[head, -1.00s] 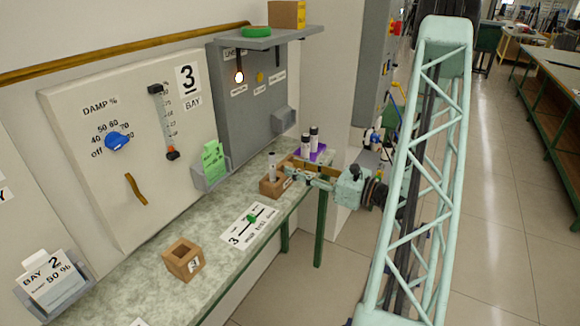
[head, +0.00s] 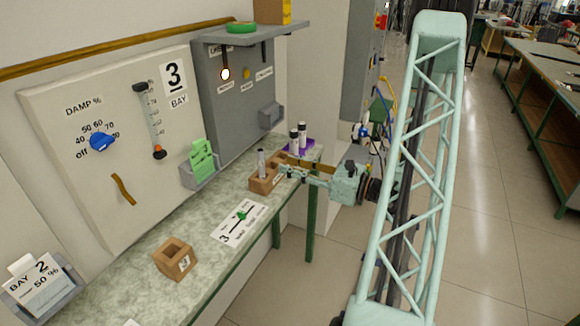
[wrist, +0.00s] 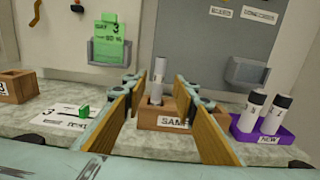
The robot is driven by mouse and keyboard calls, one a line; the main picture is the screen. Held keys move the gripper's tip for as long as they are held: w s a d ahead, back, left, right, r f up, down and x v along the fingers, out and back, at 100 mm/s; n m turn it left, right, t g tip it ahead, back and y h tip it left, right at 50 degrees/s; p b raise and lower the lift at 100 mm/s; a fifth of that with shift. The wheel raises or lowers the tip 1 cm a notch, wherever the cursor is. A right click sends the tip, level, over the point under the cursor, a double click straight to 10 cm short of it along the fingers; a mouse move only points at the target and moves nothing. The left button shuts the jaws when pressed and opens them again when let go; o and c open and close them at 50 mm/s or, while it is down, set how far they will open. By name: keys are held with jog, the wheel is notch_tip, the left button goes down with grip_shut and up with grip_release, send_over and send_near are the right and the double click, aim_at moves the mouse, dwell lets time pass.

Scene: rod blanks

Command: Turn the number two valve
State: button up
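A valve plate (head: 228,232) marked 3 lies on the bench, with a small green handle (head: 242,215). The plate also shows in the wrist view (wrist: 60,122), with its green handle (wrist: 84,111). I see no valve plate marked 2. A white corner at the head view's bottom edge is too cut off to identify. A card reading BAY 2, 50 % (head: 42,290) stands in a holder at the lower left. My gripper (wrist: 158,85) is open, its two brown-padded fingers apart. In the wrist view a grey rod (wrist: 158,75) in a wooden block (wrist: 160,123) appears between them, beyond the fingers, not gripped.
An empty wooden block (head: 176,262) marked 3 sits nearer on the bench. The bay 3 panel carries a blue damper knob (head: 101,142).

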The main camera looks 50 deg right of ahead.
jog(key=shift+c, duration=0.3)
jog(key=w+a+r+n+g+y, duration=0.1)
jog(key=a+r+n+g+y, duration=0.4)
jog(key=a, duration=0.9)
jog(key=a+r+n+g+y, duration=0.35)
jog(key=a+r+n, duration=0.4)
jog(key=a, duration=0.65)
jog(key=s+a+r+n+g+h, duration=0.1)
jog(key=s+a+r+n+g, duration=0.15)
jog(key=a, duration=0.35)
jog(key=s+a+r+n+g, duration=0.1)
jog(key=s+a+n+g, duration=0.25)
jog(key=a, duration=0.25)
jog(key=s+a+r+n+g+h, duration=0.3)
jog(key=s+a+n+h, duration=0.3)
jog(key=s, duration=0.5)
jog(key=s+d+r+n+t+h, duration=0.3)
jog(key=s+r+n+t+h, duration=0.1)
jog(key=s+n, duration=0.4)
jog(key=shift+s+d+r+n+h, duration=0.35)
jog(key=shift+s+r+h, duration=0.4)
jog(key=shift+r+h, duration=0.2)
